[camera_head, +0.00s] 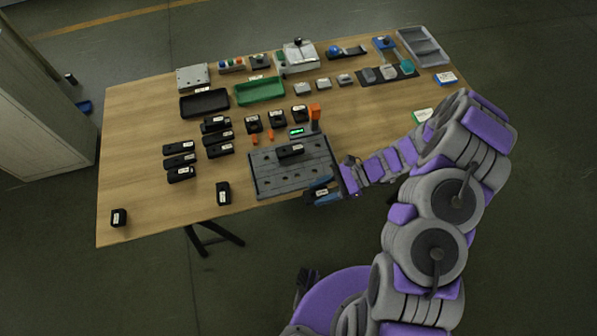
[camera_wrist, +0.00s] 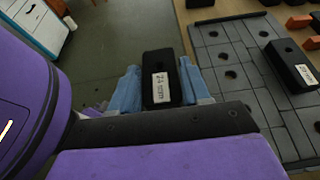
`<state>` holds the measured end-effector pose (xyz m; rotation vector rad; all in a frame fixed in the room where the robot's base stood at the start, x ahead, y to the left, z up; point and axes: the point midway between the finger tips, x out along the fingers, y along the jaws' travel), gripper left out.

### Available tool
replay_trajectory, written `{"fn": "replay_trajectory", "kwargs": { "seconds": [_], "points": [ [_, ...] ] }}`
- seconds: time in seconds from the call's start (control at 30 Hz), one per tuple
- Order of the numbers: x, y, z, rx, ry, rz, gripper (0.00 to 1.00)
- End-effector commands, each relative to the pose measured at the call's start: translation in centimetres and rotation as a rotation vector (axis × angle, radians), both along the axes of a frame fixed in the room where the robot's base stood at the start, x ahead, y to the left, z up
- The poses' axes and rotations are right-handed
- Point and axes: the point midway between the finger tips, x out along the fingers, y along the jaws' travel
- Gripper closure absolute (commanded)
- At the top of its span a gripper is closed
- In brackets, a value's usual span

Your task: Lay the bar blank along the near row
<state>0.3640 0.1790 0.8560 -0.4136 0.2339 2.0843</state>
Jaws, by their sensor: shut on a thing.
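The bar blank, a black block with a white label and a hole in its top (camera_wrist: 158,68), is between the blue fingertips of my gripper (camera_wrist: 160,88). In the head view, my gripper (camera_head: 322,194) is at the near right edge of the grey plate (camera_head: 265,182), which has tile-like rows and dark holes. In the wrist view the held blank is to the left of the plate (camera_wrist: 225,62), over the floor in the picture. Another labelled black block (camera_wrist: 288,66) sits on the plate, and also shows in the head view (camera_head: 290,151). The blank's underside is hidden.
Several labelled black blocks (camera_head: 181,160) stand left of the plate. One lone block (camera_head: 223,193) is near the table's front edge. Black (camera_head: 204,103) and green (camera_head: 259,91) trays lie farther back.

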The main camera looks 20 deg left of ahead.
Motion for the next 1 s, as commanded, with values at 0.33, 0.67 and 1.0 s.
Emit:
{"fn": "replay_trajectory", "kwargs": {
  "seconds": [0.33, 0.67, 1.0],
  "points": [
    [5.0, 6.1, -1.0, 0.002, -0.002, 0.007, 1.0],
    [7.2, 8.7, -1.1, 0.005, 0.001, 0.003, 1.0],
    [7.3, 8.7, -4.5, 0.005, 0.001, 0.002, 1.0]
  ]
}}
